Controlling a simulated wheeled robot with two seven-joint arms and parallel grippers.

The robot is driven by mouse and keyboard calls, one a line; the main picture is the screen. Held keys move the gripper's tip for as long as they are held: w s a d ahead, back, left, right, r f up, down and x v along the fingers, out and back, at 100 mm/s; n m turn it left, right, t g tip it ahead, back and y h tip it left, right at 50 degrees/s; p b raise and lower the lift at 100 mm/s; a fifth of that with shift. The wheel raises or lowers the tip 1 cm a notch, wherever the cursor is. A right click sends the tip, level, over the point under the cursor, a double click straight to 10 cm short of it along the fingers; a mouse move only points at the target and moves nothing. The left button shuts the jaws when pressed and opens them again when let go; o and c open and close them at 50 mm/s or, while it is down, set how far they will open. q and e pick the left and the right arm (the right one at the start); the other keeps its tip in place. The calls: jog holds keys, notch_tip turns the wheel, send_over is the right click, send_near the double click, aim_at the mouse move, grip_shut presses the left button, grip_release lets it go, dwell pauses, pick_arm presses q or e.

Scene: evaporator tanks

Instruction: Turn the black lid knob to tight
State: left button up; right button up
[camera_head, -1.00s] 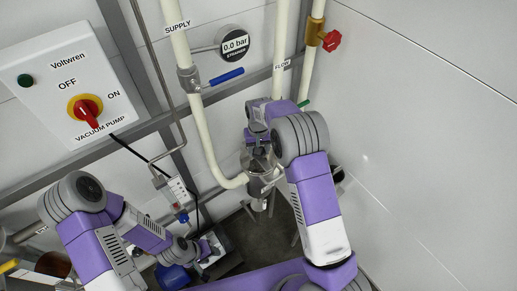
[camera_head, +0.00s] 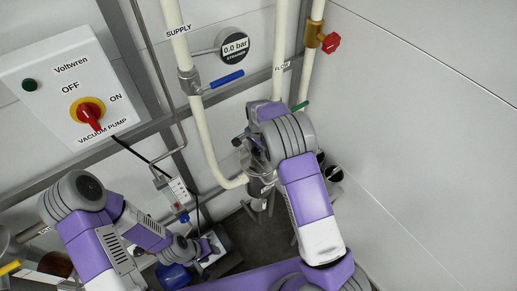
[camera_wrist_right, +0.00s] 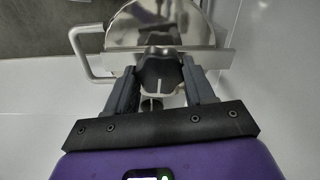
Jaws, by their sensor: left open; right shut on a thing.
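The black lid knob (camera_wrist_right: 160,72) stands on a shiny steel lid (camera_wrist_right: 158,25) in the right wrist view and carries a white line. My right gripper (camera_wrist_right: 160,82) has one finger on each side of it and is shut on it. In the head view my right gripper (camera_head: 255,150) is over the steel vessel (camera_head: 261,186), and my own arm hides most of the knob and lid. My left gripper (camera_head: 208,250) is open, low at the left, well away from the lid. Any tight marking is not readable.
A bent steel handle (camera_wrist_right: 82,50) rises beside the lid. Pale supply and flow pipes (camera_head: 205,130) run close behind the vessel, with a blue valve lever (camera_head: 227,78) and a red knob (camera_head: 331,42) above. The vacuum pump box (camera_head: 65,85) hangs at upper left. The right wall is bare.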

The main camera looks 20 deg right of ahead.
jog(key=m+p, duration=0.1)
jog(key=m, duration=0.3)
jog(key=shift+r+m, duration=0.1)
jog(key=shift+m, duration=0.2)
jog(key=m+p, duration=0.1)
jog(key=m, duration=0.2)
jog(key=shift+m, duration=0.3)
jog(key=m+p, duration=0.1)
jog(key=m, duration=0.3)
jog(key=shift+m, duration=0.3)
jog(key=shift+m+p, duration=0.7)
jog(key=shift+m, duration=1.2)
jog(key=o, duration=1)
jog(key=shift+o, duration=0.2)
